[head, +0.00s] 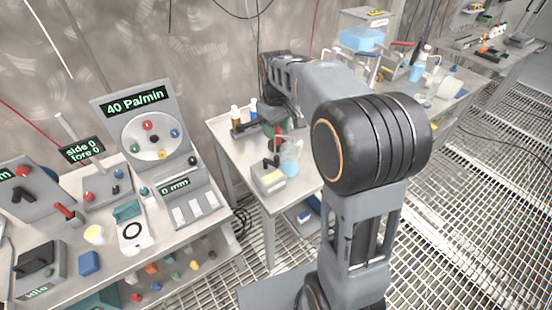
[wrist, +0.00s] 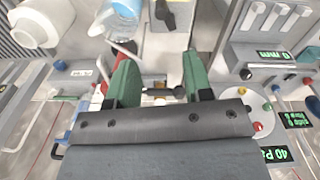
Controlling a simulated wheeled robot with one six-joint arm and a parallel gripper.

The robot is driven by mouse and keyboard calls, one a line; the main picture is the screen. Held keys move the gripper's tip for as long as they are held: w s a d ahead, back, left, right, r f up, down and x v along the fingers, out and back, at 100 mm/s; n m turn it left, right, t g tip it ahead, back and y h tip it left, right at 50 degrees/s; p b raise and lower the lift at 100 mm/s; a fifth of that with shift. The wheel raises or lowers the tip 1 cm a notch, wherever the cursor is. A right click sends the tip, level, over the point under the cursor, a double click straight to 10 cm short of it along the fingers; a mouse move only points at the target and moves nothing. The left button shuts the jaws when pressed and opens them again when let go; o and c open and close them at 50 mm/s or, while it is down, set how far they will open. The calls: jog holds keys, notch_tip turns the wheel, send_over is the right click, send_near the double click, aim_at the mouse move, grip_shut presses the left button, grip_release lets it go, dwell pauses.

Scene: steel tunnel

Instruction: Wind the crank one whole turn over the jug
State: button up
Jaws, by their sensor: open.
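The jug (head: 291,158) is clear with pale blue contents and stands on the middle table. It also shows at the top of the wrist view (wrist: 122,22). My gripper (wrist: 160,70) has two green fingers, spread apart. A dark bar (wrist: 162,92), which looks like part of the crank, lies in the gap between them; I cannot tell if either finger touches it. In the head view my gripper (head: 273,130) hangs over the middle table, just behind and left of the jug. The crank is mostly hidden there by my arm and gripper.
Small bottles (head: 236,115) stand at the back left. A bench with a gauge panel (head: 150,135) is on the left. A white container (wrist: 40,22) shows top left in the wrist view.

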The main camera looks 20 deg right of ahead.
aim_at(276, 158)
jog(key=shift+n, duration=0.6)
jog(key=f, duration=1.2)
jog(key=shift+s+f, duration=0.2)
jog(key=shift+f, duration=0.15)
jog(key=shift+c, duration=0.4)
grip_shut()
jog(key=shift+s, duration=0.1)
